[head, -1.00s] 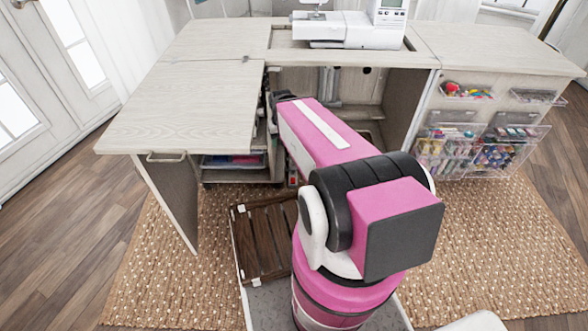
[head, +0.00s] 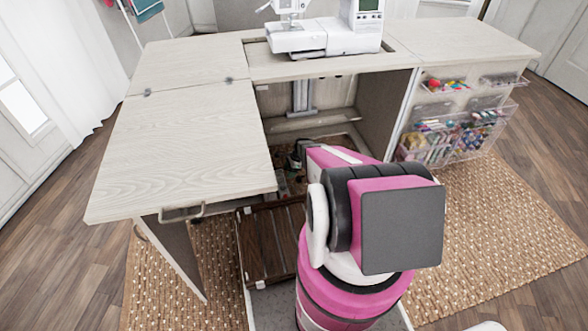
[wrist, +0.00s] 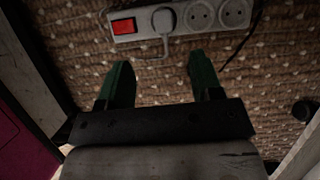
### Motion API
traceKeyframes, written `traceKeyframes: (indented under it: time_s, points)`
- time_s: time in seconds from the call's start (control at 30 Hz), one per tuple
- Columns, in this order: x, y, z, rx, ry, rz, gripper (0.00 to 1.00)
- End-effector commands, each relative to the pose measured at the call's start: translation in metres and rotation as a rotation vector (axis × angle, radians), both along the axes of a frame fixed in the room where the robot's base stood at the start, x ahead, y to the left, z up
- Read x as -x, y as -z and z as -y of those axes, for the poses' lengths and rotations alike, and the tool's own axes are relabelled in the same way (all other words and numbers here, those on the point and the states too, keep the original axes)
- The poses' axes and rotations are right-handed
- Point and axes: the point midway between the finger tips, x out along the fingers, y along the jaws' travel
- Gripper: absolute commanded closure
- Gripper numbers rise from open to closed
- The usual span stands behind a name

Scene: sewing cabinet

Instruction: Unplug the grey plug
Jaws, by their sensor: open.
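The grey plug (wrist: 163,22) sits in the socket of a light grey power strip (wrist: 183,28) nearest the red switch (wrist: 123,27), at the top of the wrist view. Its cord loops down just below it. My gripper (wrist: 160,76) is open, with its two dark green fingers apart and nothing between them. The fingers point towards the strip, and the plug lies beyond the gap between them, apart from both tips. In the head view, my arm reaches into the cabinet's open bay, and I cannot make out the plug there.
The sewing cabinet's top (head: 190,135) overhangs at the left of my arm, with panels around the bay. A sewing machine (head: 325,35) stands on top. Two more sockets on the strip are empty. A dark cord (wrist: 246,35) runs right of the strip. Woven rug (wrist: 75,40) lies below.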

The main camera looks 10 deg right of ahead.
Motion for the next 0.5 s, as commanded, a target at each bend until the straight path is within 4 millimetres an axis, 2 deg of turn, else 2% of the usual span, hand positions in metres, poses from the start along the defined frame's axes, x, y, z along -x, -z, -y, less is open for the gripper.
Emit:
traceKeyframes:
  time_s: [0.03, 0.33, 0.5]
  points:
    - [-0.003, 0.008, 0.001, -0.005, 0.021, -0.007, 0.40]
    - [-0.003, 0.023, -0.004, -0.008, 0.038, -0.013, 0.40]
    - [-0.003, 0.045, -0.012, -0.007, 0.036, -0.013, 0.40]
